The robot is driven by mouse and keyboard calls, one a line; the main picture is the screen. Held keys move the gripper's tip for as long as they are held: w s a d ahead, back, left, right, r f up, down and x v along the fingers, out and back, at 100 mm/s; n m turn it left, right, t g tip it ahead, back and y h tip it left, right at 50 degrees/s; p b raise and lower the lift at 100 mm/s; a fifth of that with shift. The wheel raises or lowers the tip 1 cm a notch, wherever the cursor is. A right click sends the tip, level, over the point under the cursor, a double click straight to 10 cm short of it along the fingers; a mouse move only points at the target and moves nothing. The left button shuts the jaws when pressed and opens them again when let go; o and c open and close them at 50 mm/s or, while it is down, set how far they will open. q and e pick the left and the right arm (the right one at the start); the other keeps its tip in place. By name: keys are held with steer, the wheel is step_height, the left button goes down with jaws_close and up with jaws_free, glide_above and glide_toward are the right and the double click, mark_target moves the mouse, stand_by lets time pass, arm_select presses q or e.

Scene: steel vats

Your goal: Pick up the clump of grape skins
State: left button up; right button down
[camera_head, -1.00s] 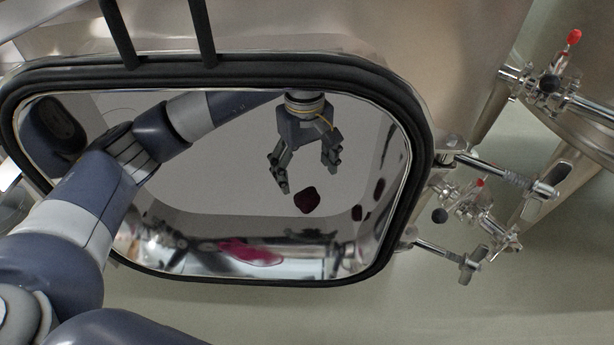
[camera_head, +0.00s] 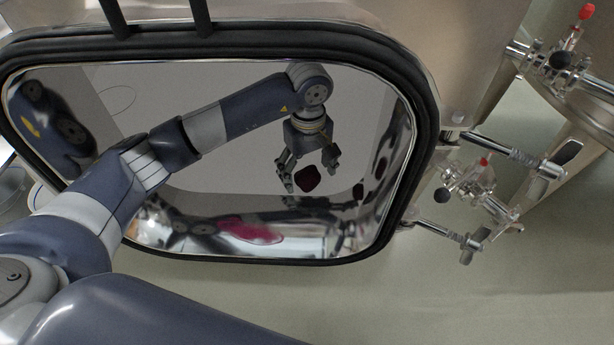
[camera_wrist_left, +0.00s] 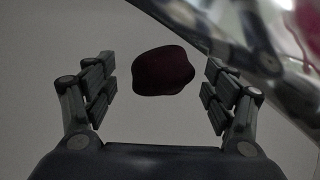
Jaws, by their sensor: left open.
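The clump of grape skins (camera_head: 307,179) is a dark maroon lump inside the steel vat, seen through its oval opening. My left gripper (camera_head: 308,182) reaches in through the opening and is open, with its fingers on either side of the clump in the head view. In the left wrist view the clump (camera_wrist_left: 162,71) shows between and slightly beyond the open fingertips (camera_wrist_left: 160,82), with gaps on both sides. I cannot tell how far it is from the fingers in depth. My right gripper is not in view.
A black-gasketed rim (camera_head: 425,150) frames the opening around my left arm. The polished lower wall (camera_head: 180,232) carries a pink reflection and curves close to the right side of the wrist view. Valves and clamp handles (camera_head: 480,190) stick out at the right, outside the vat.

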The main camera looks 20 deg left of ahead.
arm_select(q)
steer(key=shift+f, duration=0.25)
steer(key=c, duration=1.2)
steer(key=shift+r, duration=0.15)
